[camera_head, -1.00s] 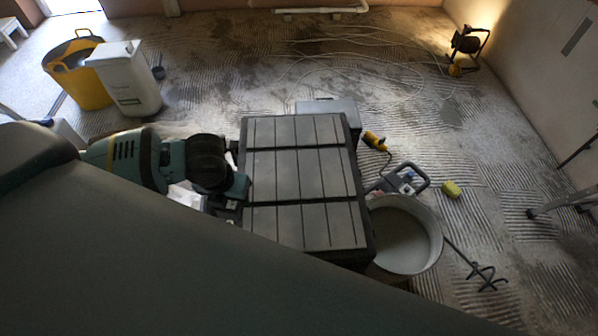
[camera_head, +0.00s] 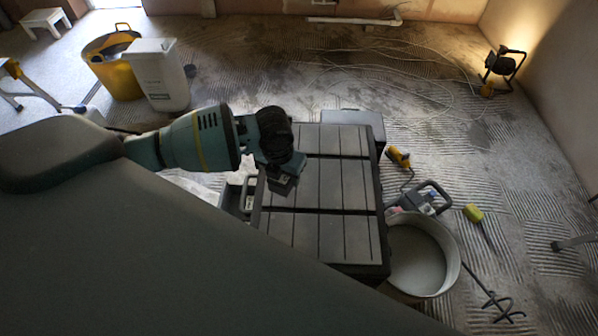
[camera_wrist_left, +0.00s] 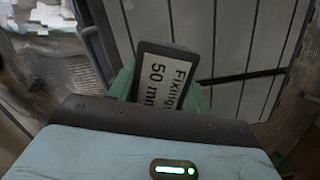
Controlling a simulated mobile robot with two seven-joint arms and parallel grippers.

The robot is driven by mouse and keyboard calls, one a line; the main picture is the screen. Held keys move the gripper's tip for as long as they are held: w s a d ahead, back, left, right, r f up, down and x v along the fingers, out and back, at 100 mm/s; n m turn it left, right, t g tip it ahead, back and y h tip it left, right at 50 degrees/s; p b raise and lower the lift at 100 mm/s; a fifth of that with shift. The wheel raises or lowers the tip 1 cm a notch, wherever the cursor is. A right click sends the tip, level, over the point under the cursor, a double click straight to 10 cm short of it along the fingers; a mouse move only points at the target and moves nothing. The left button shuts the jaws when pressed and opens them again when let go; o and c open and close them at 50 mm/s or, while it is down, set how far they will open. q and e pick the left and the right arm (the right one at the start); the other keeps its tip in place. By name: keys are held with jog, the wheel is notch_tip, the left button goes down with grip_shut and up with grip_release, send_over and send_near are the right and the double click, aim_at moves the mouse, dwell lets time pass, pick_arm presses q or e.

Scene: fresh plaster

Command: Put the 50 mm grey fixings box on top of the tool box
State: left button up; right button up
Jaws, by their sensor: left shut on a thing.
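My left gripper (camera_head: 283,178) is shut on the grey fixings box (camera_wrist_left: 167,78). The box's white label reading "Fixings 50 mm" faces the left wrist camera, and green fingers show on both sides of it. In the head view the gripper hangs over the left part of a wide, dark-framed top with grey grooved panels (camera_head: 335,185); this top also shows behind the box in the wrist view (camera_wrist_left: 235,30). It may be the tool box, but I cannot tell for certain. The gap beneath the held box is unclear. My right gripper is not in view.
A grey case (camera_head: 345,118) stands behind the grooved top. A bucket (camera_head: 452,265), a yellow-handled tool (camera_head: 399,157) and a mixing paddle (camera_head: 495,303) lie to the right. A yellow tub (camera_head: 110,75) and white canister (camera_head: 160,80) stand at the back left.

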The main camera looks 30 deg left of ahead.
pick_arm(q)
jog(key=w, duration=0.1)
jog(key=w+d, duration=0.1)
jog(key=w, duration=0.1)
jog(key=shift+w+f, duration=0.2)
jog(key=shift+w, duration=0.1)
jog(key=shift+w+d, duration=0.2)
jog(key=shift+w, duration=0.4)
notch_tip(320, 180, down, 4)
jog(key=shift+r, duration=0.2)
jog(key=shift+f, duration=0.15)
jog(key=o, duration=1.2)
jog(key=shift+c, duration=0.2)
